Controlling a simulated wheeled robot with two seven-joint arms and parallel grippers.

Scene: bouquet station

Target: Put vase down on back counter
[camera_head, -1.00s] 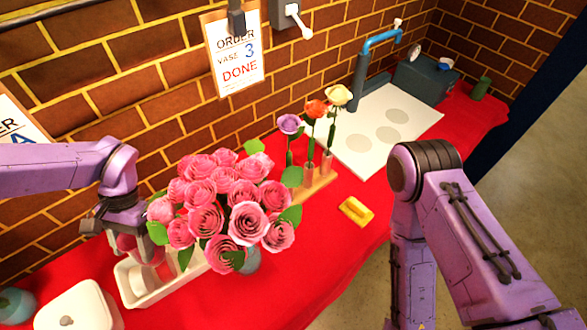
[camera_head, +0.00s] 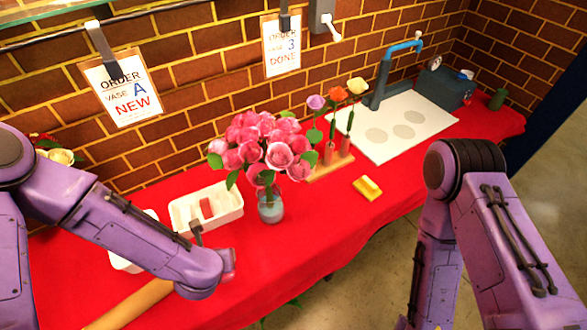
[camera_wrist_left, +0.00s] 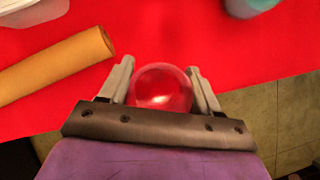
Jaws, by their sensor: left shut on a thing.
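My left gripper (camera_head: 214,252) is over the front part of the red-covered counter (camera_head: 320,222), in front of the white tray. In the left wrist view its two fingers (camera_wrist_left: 164,78) are closed around a clear, rounded glass-like vase (camera_wrist_left: 163,88), which looks red from the cloth behind it. In the head view only a pinkish, see-through part of this vase (camera_head: 229,264) shows beside the gripper. I cannot tell whether it touches the cloth. A blue-grey vase (camera_head: 270,210) with pink roses (camera_head: 262,145) stands upright on the counter. My right gripper is out of the frame.
A tan roll (camera_head: 132,303) lies at the front left. Red cloth between is clear.

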